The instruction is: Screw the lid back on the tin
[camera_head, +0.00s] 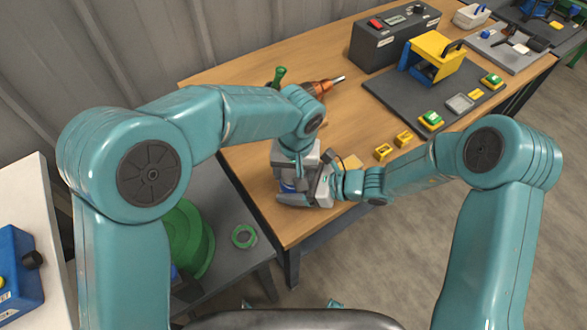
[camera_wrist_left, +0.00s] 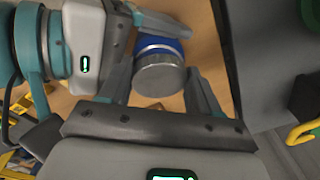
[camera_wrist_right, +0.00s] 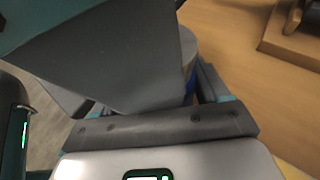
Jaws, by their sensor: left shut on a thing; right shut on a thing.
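The tin (camera_wrist_left: 160,46) has a blue body and stands at the near end of the wooden table; in the head view only a blue bit (camera_head: 287,187) shows between the grippers. Its silver lid (camera_wrist_left: 160,78) sits against the blue body; whether it is threaded on I cannot tell. My left gripper (camera_wrist_left: 161,72) points down from above with its fingers shut on either side of the lid. My right gripper (camera_head: 308,192) reaches in from the side, low down, and is shut on the blue body. In the right wrist view my left gripper hides most of the tin (camera_wrist_right: 190,90).
A green-handled tool (camera_head: 279,76) and an orange-copper tool (camera_head: 318,87) lie behind my left wrist. Yellow blocks (camera_head: 384,151) lie to the right. A dark mat (camera_head: 400,98) with a yellow-blue device (camera_head: 430,57) lies further back. The table's near edge is close to the tin.

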